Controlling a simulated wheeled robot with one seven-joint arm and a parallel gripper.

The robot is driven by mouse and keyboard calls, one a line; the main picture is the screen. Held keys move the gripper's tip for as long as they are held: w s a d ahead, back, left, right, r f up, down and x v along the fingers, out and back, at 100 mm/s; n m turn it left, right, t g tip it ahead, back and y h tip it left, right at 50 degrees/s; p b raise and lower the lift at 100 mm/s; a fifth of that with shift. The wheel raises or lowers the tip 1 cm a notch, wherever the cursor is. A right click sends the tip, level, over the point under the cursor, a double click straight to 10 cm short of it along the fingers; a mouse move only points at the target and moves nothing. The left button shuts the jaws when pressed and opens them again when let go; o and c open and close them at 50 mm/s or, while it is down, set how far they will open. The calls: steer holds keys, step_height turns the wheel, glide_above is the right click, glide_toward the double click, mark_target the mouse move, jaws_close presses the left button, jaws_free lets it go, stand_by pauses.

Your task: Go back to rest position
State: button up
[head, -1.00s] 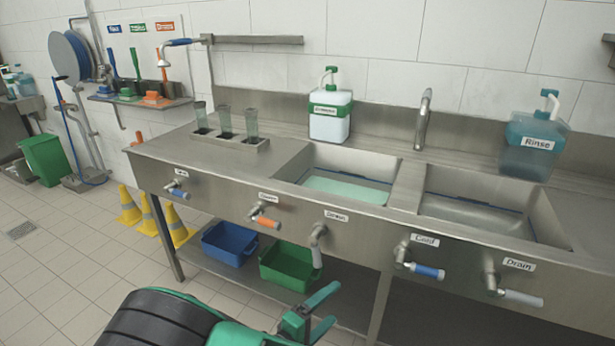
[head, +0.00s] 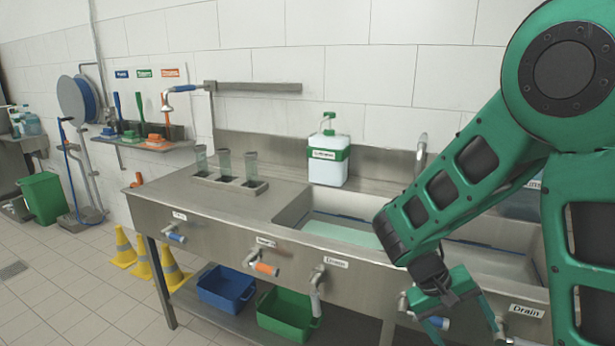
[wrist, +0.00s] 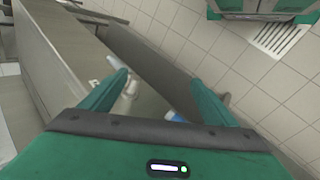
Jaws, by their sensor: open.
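My green gripper (head: 466,322) hangs low at the right in the head view, in front of the sink counter. My arm is folded above it and covers part of the right basin. In the wrist view the gripper (wrist: 158,82) has its two fingers spread apart with nothing between them. Past the fingers are a white valve handle (wrist: 126,92) and a blue-and-white handle (wrist: 174,115), and both look clear of the grip.
Blue (head: 226,288) and green (head: 287,314) bins sit on the lower shelf. Yellow cones (head: 143,258) stand left. Floor in front is clear.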

steer(key=s+d+r+m+y, duration=0.2)
steer(key=s+r, duration=0.3)
steer(key=s, duration=0.4)
steer(key=s+d+r+m+t+y, duration=0.1)
steer(key=s+d+r+m+y, duration=0.2)
steer(key=s, duration=0.6)
step_height(320, 180, up, 2)
steer(key=shift+s+d+t+y, duration=0.25)
steer(key=shift+d+t+y, duration=0.05)
steer(key=shift+d+y, duration=0.8)
steer(key=shift+w+d+f, duration=0.1)
steer(key=shift+w+f, duration=0.15)
steer(key=shift+w, duration=0.35)
